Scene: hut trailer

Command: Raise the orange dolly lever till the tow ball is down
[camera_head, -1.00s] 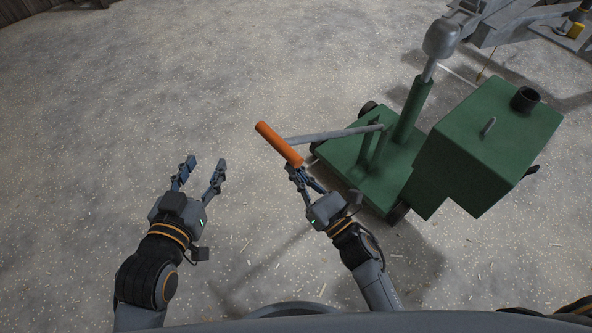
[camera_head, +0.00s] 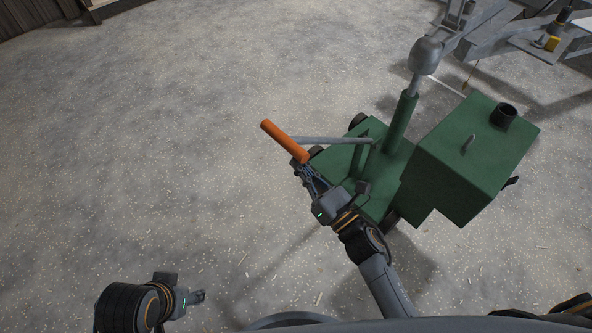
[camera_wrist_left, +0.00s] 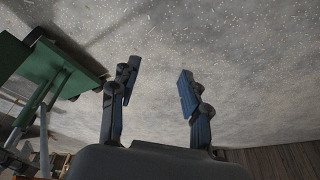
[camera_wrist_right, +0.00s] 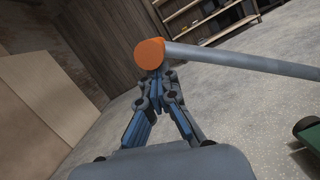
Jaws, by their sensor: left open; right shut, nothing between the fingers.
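The green dolly (camera_head: 395,160) stands right of centre. Its orange lever handle (camera_head: 284,140) sits on a grey bar (camera_head: 335,140) running to the dolly's post. My right gripper (camera_head: 300,168) is shut and empty, tips at the handle's near end. In the right wrist view the orange handle end (camera_wrist_right: 150,53) appears just beyond the tips; I cannot tell whether they touch. My left gripper (camera_wrist_left: 158,85) is open and empty, low at left, away from the lever.
The grey trailer frame (camera_head: 490,40) is at the top right, behind the dolly. The dolly's green box (camera_head: 468,160) with a black cap stands to the right of the post. The gravelly floor (camera_head: 150,130) at left is clear. Shelves (camera_wrist_right: 215,20) stand far off.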

